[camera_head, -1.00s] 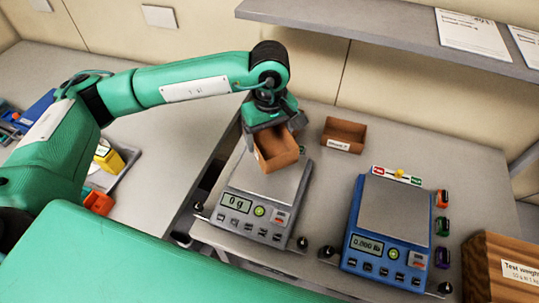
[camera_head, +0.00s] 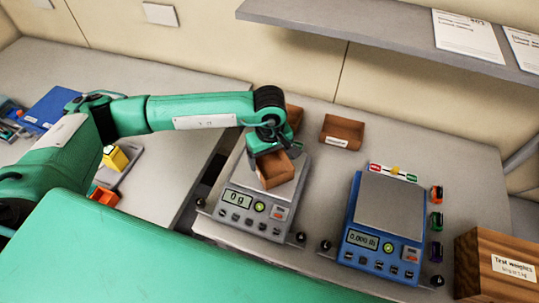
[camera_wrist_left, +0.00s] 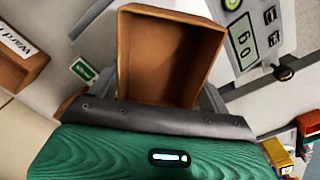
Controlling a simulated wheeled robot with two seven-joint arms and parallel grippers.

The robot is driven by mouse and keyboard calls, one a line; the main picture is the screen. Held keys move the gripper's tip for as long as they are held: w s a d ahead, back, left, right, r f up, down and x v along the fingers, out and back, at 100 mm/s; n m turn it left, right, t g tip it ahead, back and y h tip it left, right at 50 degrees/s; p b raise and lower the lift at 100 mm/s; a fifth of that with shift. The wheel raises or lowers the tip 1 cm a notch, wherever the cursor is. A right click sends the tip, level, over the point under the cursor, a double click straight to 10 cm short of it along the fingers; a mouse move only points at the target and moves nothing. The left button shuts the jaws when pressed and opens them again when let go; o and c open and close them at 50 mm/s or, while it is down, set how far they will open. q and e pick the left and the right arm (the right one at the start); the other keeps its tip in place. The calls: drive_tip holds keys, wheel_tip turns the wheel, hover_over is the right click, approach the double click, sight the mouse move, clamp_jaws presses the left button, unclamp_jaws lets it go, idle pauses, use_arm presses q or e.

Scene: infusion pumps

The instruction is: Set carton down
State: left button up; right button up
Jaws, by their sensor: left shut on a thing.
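A small open brown carton (camera_head: 277,172) is held over the plate of the grey scale (camera_head: 250,200), whose display reads 0 g. I cannot tell whether its underside touches the plate. My left gripper (camera_head: 268,152) is shut on the carton's far side. In the left wrist view the carton (camera_wrist_left: 172,58) appears empty, with its open top toward the camera. The gripper's dark bar covers its near edge, and the fingers are mostly hidden. My right gripper is not in view.
A labelled brown carton (camera_head: 342,132) stands behind the scales, and another (camera_head: 294,118) is partly hidden behind my left arm. A blue scale (camera_head: 385,225) stands to the right, near a wooden test-weights box (camera_head: 496,265). A grey shelf (camera_head: 400,35) overhangs the back.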

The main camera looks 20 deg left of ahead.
sight(270, 166)
use_arm(q)
drive_tip(key=shift+f, duration=0.2)
drive_tip(key=o, duration=0.9)
drive_tip(key=shift+r, duration=0.1)
drive_tip(key=shift+o, duration=0.2)
drive_tip(key=shift+r, duration=0.25)
wheel_tip(270, 166, up, 12)
drive_tip(key=b, duration=0.4)
drive_tip(key=shift+f, duration=0.2)
